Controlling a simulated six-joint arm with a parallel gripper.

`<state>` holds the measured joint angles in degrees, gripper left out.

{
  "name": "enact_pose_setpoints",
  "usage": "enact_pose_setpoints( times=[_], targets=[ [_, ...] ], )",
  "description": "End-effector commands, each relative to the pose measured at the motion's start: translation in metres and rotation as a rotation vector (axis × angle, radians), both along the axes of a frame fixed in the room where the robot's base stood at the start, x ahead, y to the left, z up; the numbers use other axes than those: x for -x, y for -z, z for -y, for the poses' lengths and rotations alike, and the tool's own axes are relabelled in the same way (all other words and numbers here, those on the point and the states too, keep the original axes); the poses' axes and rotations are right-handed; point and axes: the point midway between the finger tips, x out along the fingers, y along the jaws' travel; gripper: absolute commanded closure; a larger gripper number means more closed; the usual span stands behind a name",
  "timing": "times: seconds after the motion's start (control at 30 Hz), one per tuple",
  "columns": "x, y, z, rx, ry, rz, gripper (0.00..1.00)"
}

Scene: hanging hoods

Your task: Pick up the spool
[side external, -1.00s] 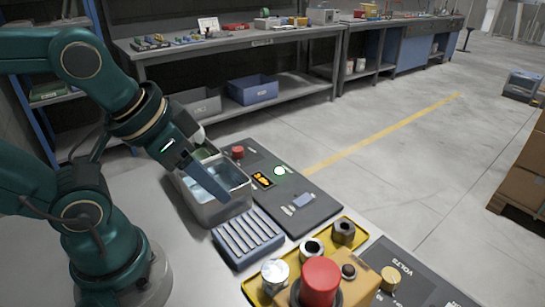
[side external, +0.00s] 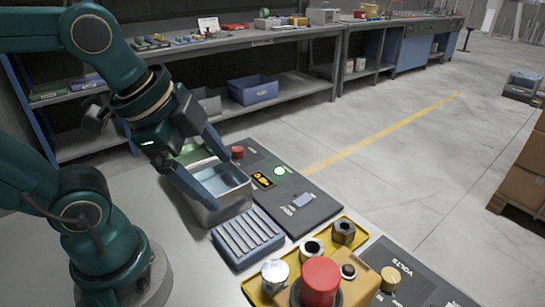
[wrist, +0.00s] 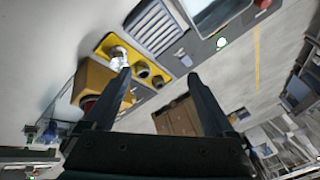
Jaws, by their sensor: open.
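I cannot tell for sure which part is the spool. A yellow tray (side external: 249,289) near the front holds a shiny silver cylindrical part (side external: 275,272), two dark-rimmed ring-shaped parts (side external: 312,248) (side external: 343,232) and a small dark part (side external: 348,271). The silver part also shows in the wrist view (wrist: 117,60), close to the left fingertip in the picture. My gripper (side external: 222,182) is open and empty, with its fingers over the metal basin (side external: 208,214), well behind the yellow tray. Both fingers show apart in the wrist view (wrist: 159,76).
A blue ribbed tray (side external: 248,240) sits between basin and yellow tray. A large red button (side external: 320,276) stands tall at the front. A dark panel (side external: 310,212) carries small controls. A brass knob (side external: 390,278) is at the right. A shelved bench (side external: 240,42) runs behind.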

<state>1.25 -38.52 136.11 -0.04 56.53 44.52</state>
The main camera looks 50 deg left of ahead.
Motion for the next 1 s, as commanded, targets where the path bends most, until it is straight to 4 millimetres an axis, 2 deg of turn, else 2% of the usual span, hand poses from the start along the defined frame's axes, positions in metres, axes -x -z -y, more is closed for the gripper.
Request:
enact_pose_setpoints(
  times=[0.33,0.5,0.6,0.8,1.0],
  targets=[
    [-0.026,-0.008,0.029,-0.346,0.997,-0.124,0.11],
    [-0.04,0.002,0.056,-0.454,1.536,-0.182,0.11],
    [-0.045,0.012,0.072,-0.472,1.753,-0.213,0.11],
    [-0.045,0.032,0.091,-0.447,1.873,-0.273,0.11],
    [-0.041,0.054,0.094,-0.435,1.894,-0.294,0.11]
  ],
)
